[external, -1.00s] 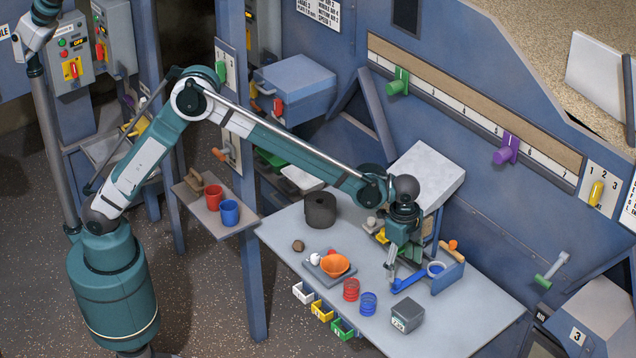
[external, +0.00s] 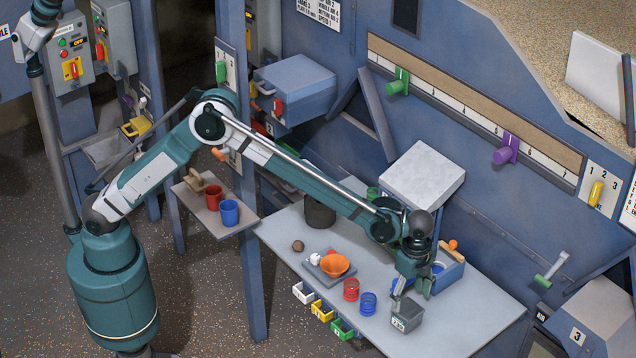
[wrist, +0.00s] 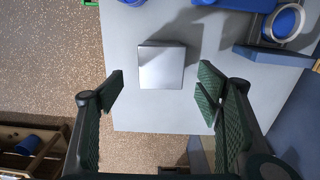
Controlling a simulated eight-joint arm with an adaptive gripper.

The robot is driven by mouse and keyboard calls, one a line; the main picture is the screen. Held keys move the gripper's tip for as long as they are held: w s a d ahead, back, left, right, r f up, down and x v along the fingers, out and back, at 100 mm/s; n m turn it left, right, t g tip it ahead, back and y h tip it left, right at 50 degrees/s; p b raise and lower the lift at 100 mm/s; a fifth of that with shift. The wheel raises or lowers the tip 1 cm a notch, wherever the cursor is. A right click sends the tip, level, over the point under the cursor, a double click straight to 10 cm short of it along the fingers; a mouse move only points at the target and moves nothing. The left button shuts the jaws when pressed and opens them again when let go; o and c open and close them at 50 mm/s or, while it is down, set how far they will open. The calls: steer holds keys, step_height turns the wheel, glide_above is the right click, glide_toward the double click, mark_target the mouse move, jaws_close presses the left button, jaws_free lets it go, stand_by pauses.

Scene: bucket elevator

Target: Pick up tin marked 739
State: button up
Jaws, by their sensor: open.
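The tin (external: 406,317) is a dark grey box with a pale label on its front, near the front right of the table. The label's digits are too small to read surely. My gripper (external: 410,289) is open and empty, close above the tin with its fingers pointing down. In the wrist view the tin's plain grey top (wrist: 162,66) lies between the lines of the two open fingers (wrist: 160,88), a little ahead of the tips. No contact shows.
A blue wire coil (external: 368,304) and a red one (external: 351,290) stand left of the tin. A blue holder (external: 449,275) stands behind it. The table edge (wrist: 150,130) is close.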

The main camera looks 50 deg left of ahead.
mark_target(408, 308)
steer(key=shift+f, duration=1)
steer(key=shift+f, duration=0.1)
steer(key=shift+w+f+b, duration=0.1)
steer(key=shift+f+b, duration=0.25)
steer(key=shift+f, duration=2.15)
steer(key=c, duration=1.1)
